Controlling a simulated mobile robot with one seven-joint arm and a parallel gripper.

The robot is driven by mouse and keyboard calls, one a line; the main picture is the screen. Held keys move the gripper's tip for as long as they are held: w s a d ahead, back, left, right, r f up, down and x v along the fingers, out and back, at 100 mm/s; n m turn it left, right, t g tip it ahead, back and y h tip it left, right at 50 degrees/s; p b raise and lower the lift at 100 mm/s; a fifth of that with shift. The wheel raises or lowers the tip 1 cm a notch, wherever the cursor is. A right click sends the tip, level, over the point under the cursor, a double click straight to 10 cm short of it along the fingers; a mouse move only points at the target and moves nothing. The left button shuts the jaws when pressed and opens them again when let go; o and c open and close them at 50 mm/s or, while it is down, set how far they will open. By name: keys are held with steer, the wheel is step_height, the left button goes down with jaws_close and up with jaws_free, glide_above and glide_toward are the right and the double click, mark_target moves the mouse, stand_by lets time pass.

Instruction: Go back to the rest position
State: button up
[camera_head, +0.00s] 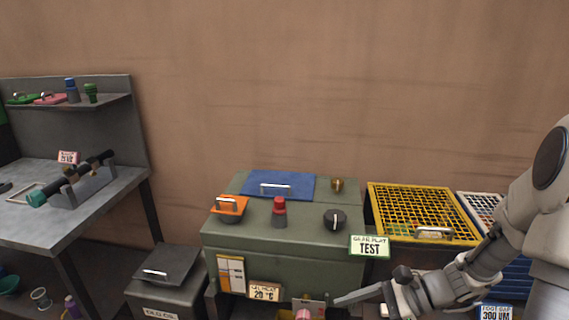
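My arm comes in from the right side of the head view, with its forearm low in front of the green cabinet. My gripper (358,300) is near the bottom edge, in front of the cabinet's lower front. No held object is clearly visible. A small pink-topped item (303,314) shows just left of the finger, partly cut off; I cannot tell whether they touch.
A grey bin (165,268) and a workbench (110,205) are at left. The wall above is clear.

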steer(key=s+a+r+n+g+h+p, duration=0.1)
steer(key=s+r+n+g+h, duration=0.1)
steer(key=s+r+n+h, duration=0.4)
step_height(320, 180, up, 2)
steer(key=n+h, duration=0.1)
steer(key=n, duration=0.4)
steer(key=shift+s+a+n, duration=0.15)
steer(key=shift+s+n, duration=0.15)
steer(key=s+d+r+n+t+h+p, duration=0.1)
steer(key=r+n+t, duration=0.1)
steer(key=r, duration=0.2)
steer(key=s+d+r+n+t+h, duration=0.1)
steer(key=s+r+n+t+h, duration=0.1)
steer(key=r, duration=0.2)
steer(key=s+d+r+n+t+h+p, duration=0.1)
steer(key=s+r+n+t, duration=0.1)
steer(key=r, duration=0.3)
steer(key=shift+s+d+n+h+p, duration=0.1)
steer(key=shift+s+n+h+p, duration=0.15)
steer(key=shift+n+h, duration=0.2)
